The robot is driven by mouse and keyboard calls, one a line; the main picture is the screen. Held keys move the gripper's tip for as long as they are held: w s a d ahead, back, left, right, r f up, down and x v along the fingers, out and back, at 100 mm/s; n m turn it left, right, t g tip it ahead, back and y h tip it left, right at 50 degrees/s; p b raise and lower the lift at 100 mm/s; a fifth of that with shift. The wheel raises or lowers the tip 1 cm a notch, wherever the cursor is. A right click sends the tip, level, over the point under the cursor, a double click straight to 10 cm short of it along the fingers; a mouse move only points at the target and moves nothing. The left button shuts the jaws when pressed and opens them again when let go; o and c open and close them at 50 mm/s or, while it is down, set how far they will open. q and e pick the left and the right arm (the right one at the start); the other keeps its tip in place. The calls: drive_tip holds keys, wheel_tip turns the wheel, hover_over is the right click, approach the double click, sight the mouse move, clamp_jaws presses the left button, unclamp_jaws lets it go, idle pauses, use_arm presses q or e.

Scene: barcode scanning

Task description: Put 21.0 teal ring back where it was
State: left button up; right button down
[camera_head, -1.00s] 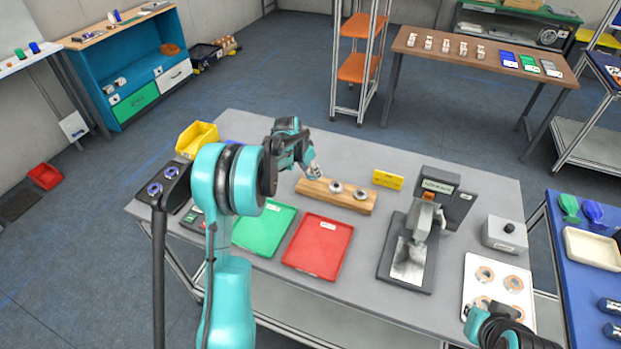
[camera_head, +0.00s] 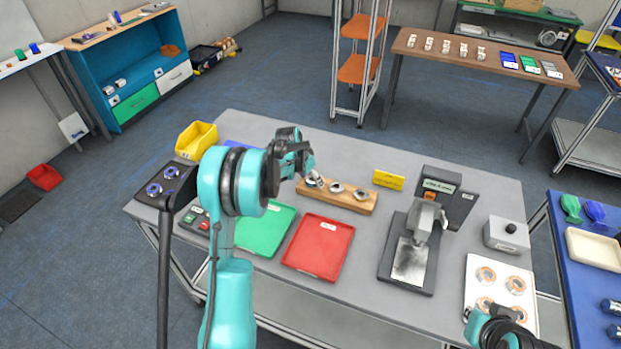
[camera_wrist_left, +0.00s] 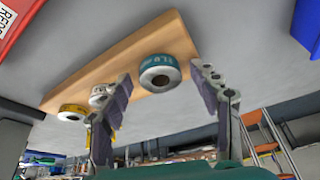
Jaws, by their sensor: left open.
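The teal ring (camera_wrist_left: 160,75), marked 21.0, rests on the end of the wooden board (camera_wrist_left: 75,88) in the left wrist view. My left gripper (camera_wrist_left: 160,70) is open, with one finger on each side of the ring in the picture and a gap to both. In the head view my left gripper (camera_head: 311,176) is at the left end of the board (camera_head: 350,200), partly hiding the ring there. Two other rings (camera_head: 336,188) (camera_head: 361,194) sit along the board. My right gripper (camera_head: 470,314) shows only partly at the lower right; its jaws cannot be made out.
A red tray (camera_head: 318,248) and a green tray (camera_head: 264,230) lie in front of the board. A yellow sign (camera_head: 388,180) stands behind it. A grey scanner stand (camera_head: 408,262) is to the right, beside a white plate (camera_head: 500,268) with several orange-rimmed rings. A yellow bin (camera_head: 197,140) is at the left.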

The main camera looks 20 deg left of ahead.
use_arm(q)
drive_tip(key=shift+r, duration=0.3)
drive_tip(key=p+v, duration=0.2)
drive_tip(key=v, duration=0.9)
drive_tip(key=s+d+r, duration=0.6)
drive_tip(key=s+r, duration=0.1)
drive_tip(key=s+d+n+t, duration=0.1)
drive_tip(key=s+d, duration=0.2)
drive_tip(key=s, duration=0.4)
drive_tip(key=s+d+n+t, duration=0.1)
drive_tip(key=s+d, duration=0.3)
drive_tip(key=s, duration=0.4)
drive_tip(key=s+d+n+t+y, duration=0.1)
drive_tip(key=s+d, duration=0.3)
drive_tip(key=s, duration=0.4)
drive_tip(key=shift+d+f, duration=0.15)
drive_tip(key=shift+d, duration=0.1)
wheel_tip(320, 180, down, 10)
drive_tip(key=b, duration=0.9)
drive_tip(key=shift+b, duration=0.3)
